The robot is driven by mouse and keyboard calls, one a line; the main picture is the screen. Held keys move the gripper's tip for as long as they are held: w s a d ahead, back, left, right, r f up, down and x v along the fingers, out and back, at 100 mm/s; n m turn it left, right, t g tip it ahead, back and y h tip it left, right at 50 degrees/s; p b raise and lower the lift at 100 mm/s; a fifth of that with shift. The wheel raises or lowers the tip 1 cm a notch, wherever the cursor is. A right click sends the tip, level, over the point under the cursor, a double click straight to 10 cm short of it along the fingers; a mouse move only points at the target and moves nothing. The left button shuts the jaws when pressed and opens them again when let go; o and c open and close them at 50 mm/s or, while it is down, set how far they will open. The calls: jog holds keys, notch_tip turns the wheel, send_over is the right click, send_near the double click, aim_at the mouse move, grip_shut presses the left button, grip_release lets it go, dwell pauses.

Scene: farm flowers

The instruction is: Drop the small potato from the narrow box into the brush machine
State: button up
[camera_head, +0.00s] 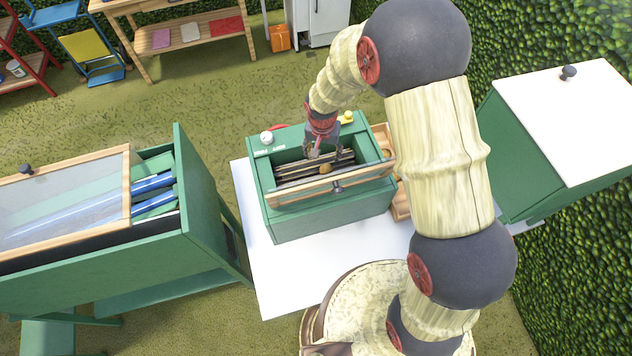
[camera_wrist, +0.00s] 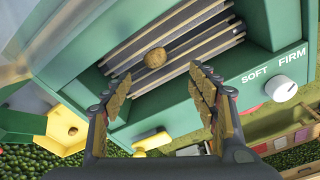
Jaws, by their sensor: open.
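The small potato (camera_wrist: 155,57) lies on the slatted brushes inside the brush machine. It also shows in the head view (camera_head: 325,169). The green brush machine (camera_head: 325,219) stands on a white table, with its wood-framed clear lid at the front. My gripper (camera_head: 316,151) is over the machine's opening. In the wrist view my gripper (camera_wrist: 164,82) is open, its padded fingers apart and empty, with the potato beyond the fingertips. A narrow wooden box (camera_head: 401,205) stands right of the machine, partly hidden by my arm.
A white dial (camera_wrist: 284,88) marked soft and firm and a yellow knob (camera_wrist: 153,142) are on the machine. A green bin with a sliding clear cover (camera_head: 70,201) stands left. A green cabinet with a white top (camera_head: 570,115) stands right. The table's left part is clear.

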notch_tip(320, 180, up, 9)
jog(key=s, duration=0.1)
jog(key=shift+a+f, duration=0.2)
dwell(0.4)
